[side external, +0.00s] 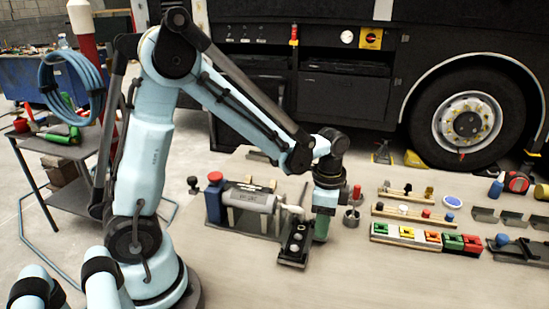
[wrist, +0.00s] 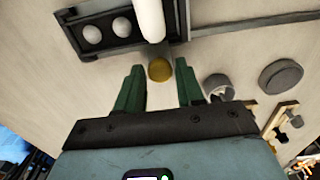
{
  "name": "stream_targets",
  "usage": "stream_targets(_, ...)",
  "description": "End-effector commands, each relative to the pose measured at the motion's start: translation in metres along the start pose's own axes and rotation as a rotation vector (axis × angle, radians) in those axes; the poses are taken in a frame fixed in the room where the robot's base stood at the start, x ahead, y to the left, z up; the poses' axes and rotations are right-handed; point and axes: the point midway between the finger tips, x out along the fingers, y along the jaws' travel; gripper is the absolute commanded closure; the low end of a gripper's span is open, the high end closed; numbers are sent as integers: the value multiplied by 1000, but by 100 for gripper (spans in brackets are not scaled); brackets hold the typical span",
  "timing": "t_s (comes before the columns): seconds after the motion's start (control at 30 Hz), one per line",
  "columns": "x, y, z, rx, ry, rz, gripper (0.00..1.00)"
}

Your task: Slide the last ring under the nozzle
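In the wrist view my gripper (wrist: 160,85) has two green fingers standing apart, with a visible gap on each side of a gold round piece (wrist: 160,69). The gold piece lies at the end of a white cylinder (wrist: 150,18) that looks like the nozzle. I cannot tell whether it is a ring or the nozzle's tip. A dark tray (wrist: 101,49) with two pale round pieces (wrist: 106,30) is beside the cylinder. In the side view my gripper (side external: 322,232) points down close to the bench, right of a black plate (side external: 296,243); its fingertips are unclear.
A grey machine (side external: 248,197) with a blue, red-topped part stands left of my gripper. Metal cups (side external: 352,217) stand close on its right; a grey round piece (wrist: 281,77) shows in the wrist view. Coloured blocks (side external: 425,238) fill a tray further right. The front bench is clear.

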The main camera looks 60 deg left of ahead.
Motion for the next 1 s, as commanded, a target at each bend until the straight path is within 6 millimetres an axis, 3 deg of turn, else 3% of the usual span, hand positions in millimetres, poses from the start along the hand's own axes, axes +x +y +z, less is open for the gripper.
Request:
stream_targets(0.03, 0, 0, 0, 0, 0, 0, 54)
stream_targets(0.1, 0, 0, 0, 0, 0, 0, 45)
stream_targets(0.53, -8, -1, 0, -1, 0, -1, 45)
stream_targets(1.0, -80, 0, 0, -1, 0, -1, 45)
